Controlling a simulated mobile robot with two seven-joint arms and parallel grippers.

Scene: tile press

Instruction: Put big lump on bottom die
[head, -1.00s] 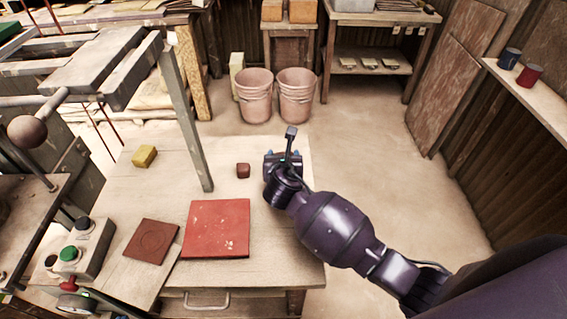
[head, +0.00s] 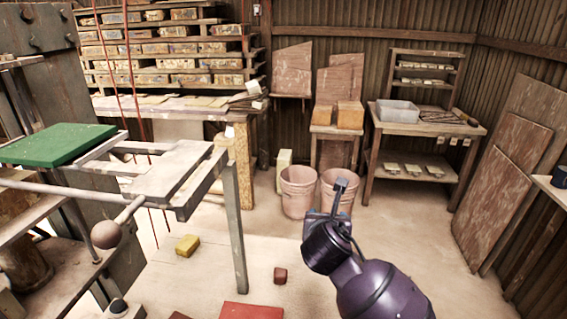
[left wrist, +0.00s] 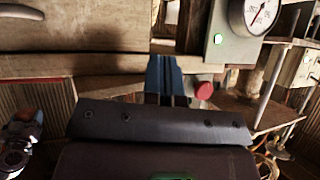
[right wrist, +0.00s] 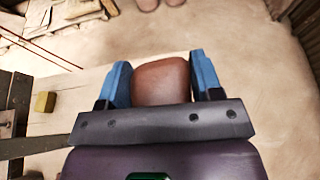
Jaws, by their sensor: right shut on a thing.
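My right gripper (head: 320,222) is raised above the right side of the bench. In the right wrist view its blue fingers (right wrist: 160,85) are shut on a brown lump (right wrist: 162,82), which I take for the big lump. The lump is hidden in the head view. I cannot identify the bottom die with certainty.
The press frame, with a green plate (head: 55,145) and a ball-ended lever (head: 106,235), fills the left. A yellow block (head: 187,245) and a red plate (head: 250,312) lie on the bench. Pinkish buckets (head: 298,190) stand behind it. Floor at right is free.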

